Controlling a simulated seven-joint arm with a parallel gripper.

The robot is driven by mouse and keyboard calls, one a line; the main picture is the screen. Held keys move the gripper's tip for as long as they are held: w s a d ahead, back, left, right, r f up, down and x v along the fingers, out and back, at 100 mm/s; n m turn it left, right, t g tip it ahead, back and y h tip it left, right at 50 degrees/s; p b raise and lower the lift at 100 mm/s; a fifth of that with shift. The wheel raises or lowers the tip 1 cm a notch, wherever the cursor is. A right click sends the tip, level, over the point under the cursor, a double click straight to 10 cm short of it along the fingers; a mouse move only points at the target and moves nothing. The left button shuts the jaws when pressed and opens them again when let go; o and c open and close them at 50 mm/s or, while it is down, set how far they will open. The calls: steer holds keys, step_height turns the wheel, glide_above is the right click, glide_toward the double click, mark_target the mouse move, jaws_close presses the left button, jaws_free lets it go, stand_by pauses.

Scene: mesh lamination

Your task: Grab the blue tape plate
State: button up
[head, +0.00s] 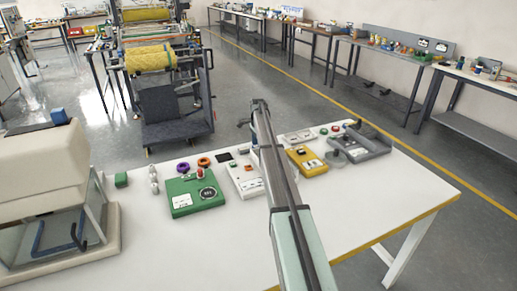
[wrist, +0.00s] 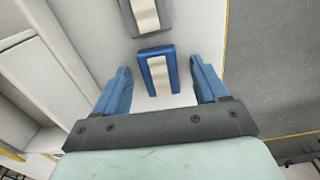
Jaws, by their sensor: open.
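The blue tape plate (wrist: 145,54) shows in the wrist view as a small blue block with a pale strip down its middle. It lies on the white surface between the two blue fingers of my gripper (wrist: 160,68). The fingers are apart, with a gap on each side of the plate, and neither seems to touch it. I cannot tell the height of the fingers over the surface. In the head view my arm crosses the table (head: 395,207), and I cannot make out the plate or the fingertips there.
A grey block with a pale strip (wrist: 146,14) lies just beyond the plate. On the table, a green device (head: 182,193), a white device (head: 247,181), a yellow device (head: 305,161) and a dark grey device (head: 368,150) stand near my arm. A cream machine (head: 35,175) fills the left end.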

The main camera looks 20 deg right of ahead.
steer(key=c, duration=1.2)
steer(key=shift+o, duration=0.2)
steer(key=shift+r, duration=0.1)
